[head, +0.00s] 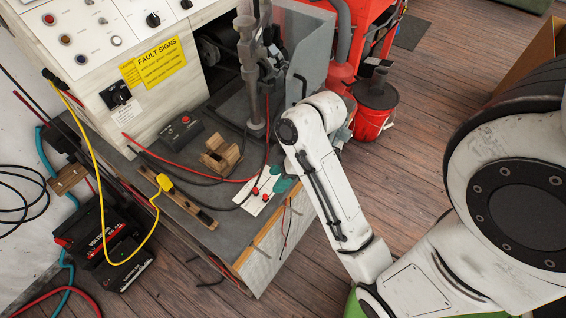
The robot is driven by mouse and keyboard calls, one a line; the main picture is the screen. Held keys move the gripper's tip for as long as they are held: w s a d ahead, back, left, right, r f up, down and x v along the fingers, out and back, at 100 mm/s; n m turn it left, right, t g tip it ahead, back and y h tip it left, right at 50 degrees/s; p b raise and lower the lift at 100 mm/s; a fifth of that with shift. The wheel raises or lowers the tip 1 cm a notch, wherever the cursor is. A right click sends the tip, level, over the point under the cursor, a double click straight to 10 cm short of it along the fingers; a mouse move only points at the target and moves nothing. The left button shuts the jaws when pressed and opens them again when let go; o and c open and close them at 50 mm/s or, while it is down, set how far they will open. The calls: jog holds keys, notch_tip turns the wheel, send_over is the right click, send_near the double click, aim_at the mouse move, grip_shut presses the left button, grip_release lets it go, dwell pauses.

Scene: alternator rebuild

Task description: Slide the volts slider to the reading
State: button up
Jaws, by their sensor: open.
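A long wooden strip (178,200) lies along the front left edge of the bench. A yellow piece (164,182) sits on its upper part and a dark piece (205,217) near its lower end. This may be the volts slider, but I cannot read any marking on it. I cannot make out a voltage reading. My arm reaches up from the lower right and bends beside the bench's right edge. My gripper's jaws are hidden behind the wrist, to the right of the strip and apart from it.
A grey bench (200,170) carries a black box with a red button (184,120), a wooden block (221,155), a white card (259,190) and a metal stand (247,70). Cables cross it. A red bucket (374,110) stands right; batteries (95,235) stand left.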

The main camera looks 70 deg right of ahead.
jog(key=shift+p+v, duration=0.45)
jog(key=shift+v, duration=0.85)
jog(key=s+a+f+m+g+h+b, duration=0.1)
jog(key=s+a+f+m+b, duration=0.1)
jog(key=a+f, duration=0.3)
jog(key=s+a+f+m+g+h+b, duration=0.1)
jog(key=s+a+f+m+b, duration=0.1)
jog(key=f, duration=0.6)
jog(key=a+m+b, duration=0.1)
jog(key=a+m, duration=0.1)
jog(key=a, duration=0.1)
jog(key=shift+f+g+b, duration=0.15)
jog(key=shift+g+b, duration=0.15)
jog(key=shift+g, duration=0.1)
jog(key=shift+s+a, duration=0.1)
